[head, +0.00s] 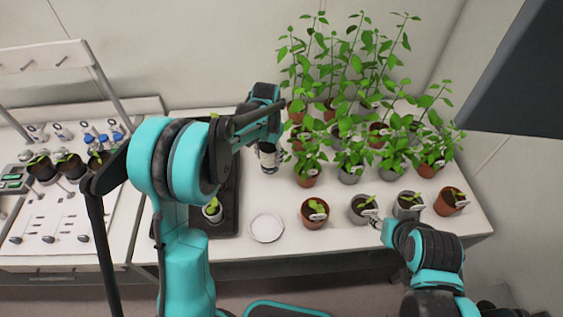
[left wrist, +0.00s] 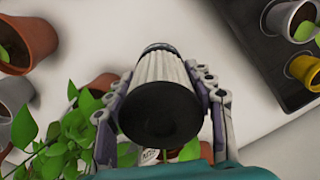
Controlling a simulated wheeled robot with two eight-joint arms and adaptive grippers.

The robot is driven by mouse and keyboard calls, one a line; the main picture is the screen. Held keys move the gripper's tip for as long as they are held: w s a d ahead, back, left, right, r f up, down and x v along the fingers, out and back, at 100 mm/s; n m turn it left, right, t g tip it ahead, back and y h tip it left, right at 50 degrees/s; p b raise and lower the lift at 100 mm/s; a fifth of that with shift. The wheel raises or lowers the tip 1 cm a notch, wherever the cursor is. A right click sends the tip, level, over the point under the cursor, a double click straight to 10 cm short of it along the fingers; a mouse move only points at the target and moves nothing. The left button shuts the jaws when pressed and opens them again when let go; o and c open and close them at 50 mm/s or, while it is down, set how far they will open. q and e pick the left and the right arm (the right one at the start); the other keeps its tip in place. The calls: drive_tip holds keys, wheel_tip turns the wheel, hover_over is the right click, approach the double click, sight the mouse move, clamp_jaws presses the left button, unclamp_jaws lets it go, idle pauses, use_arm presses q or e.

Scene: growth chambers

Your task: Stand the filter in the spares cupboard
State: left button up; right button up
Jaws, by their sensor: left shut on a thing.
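The filter (head: 268,157) is a white pleated cylinder with a black end cap. In the left wrist view the filter (left wrist: 160,100) sits between the fingers with its black end towards the camera. My left gripper (head: 266,142) is shut on it over the white table, left of the plants. I cannot tell if its lower end touches the table. My right gripper (head: 374,220) is low by a grey seedling pot (head: 361,212); its fingers are too small to read. I cannot make out the spares cupboard in either view.
Leafy potted plants (head: 355,152) crowd the right of the table, with a row of seedling pots in front. A white saucer (head: 267,228) lies at the front. A dark tray (head: 228,215) is partly behind my left arm. A dark panel (head: 520,75) fills the upper right.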

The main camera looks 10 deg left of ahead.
sight(269, 166)
use_arm(q)
wheel_tip(269, 166, down, 5)
drive_tip(key=shift+f+b, duration=0.1)
drive_tip(key=shift+b, duration=0.5)
drive_tip(key=shift+w+f, duration=0.1)
drive_tip(key=shift+f, duration=0.2)
drive_tip(key=shift+f, duration=0.15)
drive_tip(key=o, duration=1.3)
